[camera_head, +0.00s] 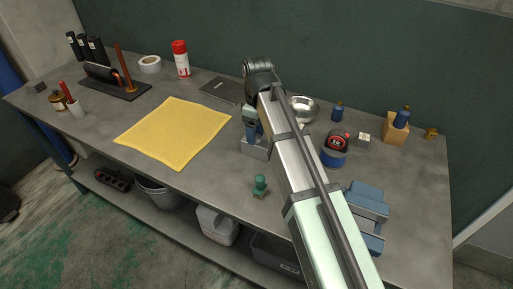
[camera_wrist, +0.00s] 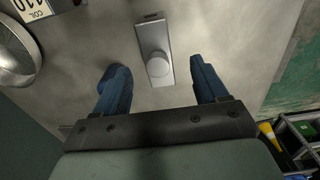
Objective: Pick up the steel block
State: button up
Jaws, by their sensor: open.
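The steel block (camera_wrist: 152,36) is a grey, oblong piece with a round knob on top and a dark slot near its far end. It lies on the bench and also shows in the head view (camera_head: 257,152), below my gripper (camera_head: 251,134). In the wrist view my gripper (camera_wrist: 157,70) is open, with one blue finger on each side of the block's knob end. Gaps show between the fingers and the block, and nothing is held. My arm hides part of the bench in the head view.
A steel bowl (camera_head: 302,108) stands close behind my arm. A green knobbed piece (camera_head: 260,186) stands near the front edge. A yellow cloth (camera_head: 176,131) lies to the left. A tape measure (camera_head: 335,150) and a blue vise-like tool (camera_head: 367,208) are to the right.

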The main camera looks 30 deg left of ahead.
aim_at(257, 146)
jog(key=shift+w+a+f, duration=0.1)
jog(key=shift+f, duration=1.4)
jog(key=shift+w+a+f, duration=0.1)
jog(key=shift+f, duration=1.35)
jog(key=shift+c, duration=0.3)
grip_shut()
